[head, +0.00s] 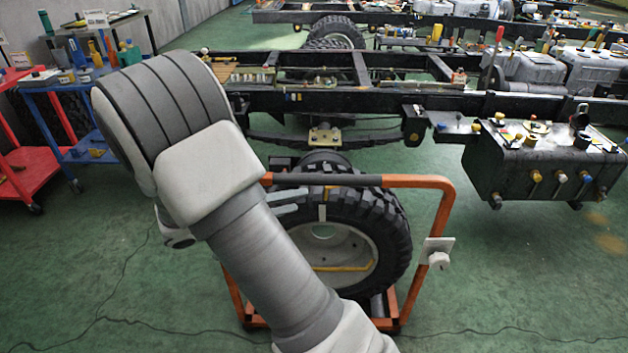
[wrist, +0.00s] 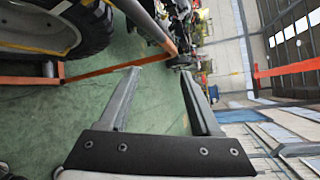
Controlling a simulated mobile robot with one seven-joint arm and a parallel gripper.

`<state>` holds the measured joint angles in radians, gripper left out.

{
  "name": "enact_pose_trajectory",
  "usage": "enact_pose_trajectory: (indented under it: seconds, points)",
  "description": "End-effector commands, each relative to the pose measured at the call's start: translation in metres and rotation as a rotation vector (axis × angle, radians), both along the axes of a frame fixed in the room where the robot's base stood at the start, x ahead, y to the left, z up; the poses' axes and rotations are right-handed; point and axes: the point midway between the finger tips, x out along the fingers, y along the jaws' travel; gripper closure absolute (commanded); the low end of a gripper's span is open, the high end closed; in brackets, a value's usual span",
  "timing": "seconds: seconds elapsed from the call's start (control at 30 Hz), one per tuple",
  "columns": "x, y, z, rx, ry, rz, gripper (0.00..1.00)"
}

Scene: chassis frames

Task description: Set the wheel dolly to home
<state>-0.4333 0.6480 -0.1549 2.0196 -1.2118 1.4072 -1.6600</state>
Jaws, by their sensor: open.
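The wheel dolly (head: 445,208) is an orange tube frame on the green floor, with a dark grip sleeve (head: 330,180) on its top bar. A large black tyre (head: 385,235) with a pale rim stands upright in it. A pale plate with a white knob (head: 438,258) is on its right post. In the wrist view the dolly's bar (wrist: 148,22) runs diagonally beyond the fingers, and the tyre (wrist: 92,25) is at upper left. My gripper (wrist: 160,73) is open, with nothing between its fingers. My arm hides the dolly's left part in the head view.
A black truck chassis (head: 370,100) stands behind the dolly, with a black tank (head: 520,165) at right bearing small items. Blue (head: 85,115) and red (head: 40,170) carts stand at left. Green floor is open at front right.

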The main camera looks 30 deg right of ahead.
Motion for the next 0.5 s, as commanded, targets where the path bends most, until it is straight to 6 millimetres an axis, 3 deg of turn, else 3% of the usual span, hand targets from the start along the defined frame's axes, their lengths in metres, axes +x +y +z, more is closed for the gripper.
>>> enact_pose_trajectory:
  seconds: [0.03,0.2,0.37,0.5]
  points:
    - [0.01,0.005,-0.019,-0.057,0.079,0.051,0.35]
    - [0.034,0.018,-0.046,-0.212,0.28,0.179,0.35]
    - [0.044,0.023,-0.055,-0.276,0.358,0.222,0.35]
    - [0.047,0.014,-0.056,-0.282,0.367,0.227,0.35]
